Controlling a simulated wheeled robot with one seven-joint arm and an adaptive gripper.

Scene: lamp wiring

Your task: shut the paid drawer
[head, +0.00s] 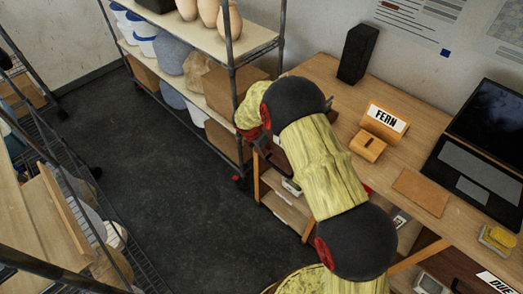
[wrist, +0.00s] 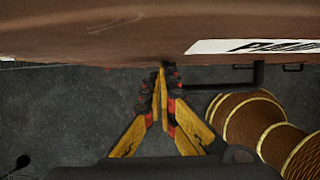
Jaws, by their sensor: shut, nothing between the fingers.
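In the wrist view a brown wooden drawer front (wrist: 110,35) spans the top of the picture. It bears a white label (wrist: 225,46) whose dark lettering is cut off and looks like PAID. My gripper (wrist: 162,72) is shut and empty, its fingertips at the lower edge of this front. I cannot tell whether they touch it. A dark bar (wrist: 259,76), perhaps a handle, shows below the label. In the head view my arm covers much of the desk's left end, and the fingertips cannot be made out. How far the drawer stands out is not clear.
The desk (head: 425,145) holds a FERN sign (head: 386,119), a dark speaker-like box (head: 358,53) and a laptop (head: 475,160). A DUE label (head: 497,282) shows at lower right. A metal shelf rack (head: 231,75) stands close behind my wrist. Dark floor (head: 150,190) lies open to the left.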

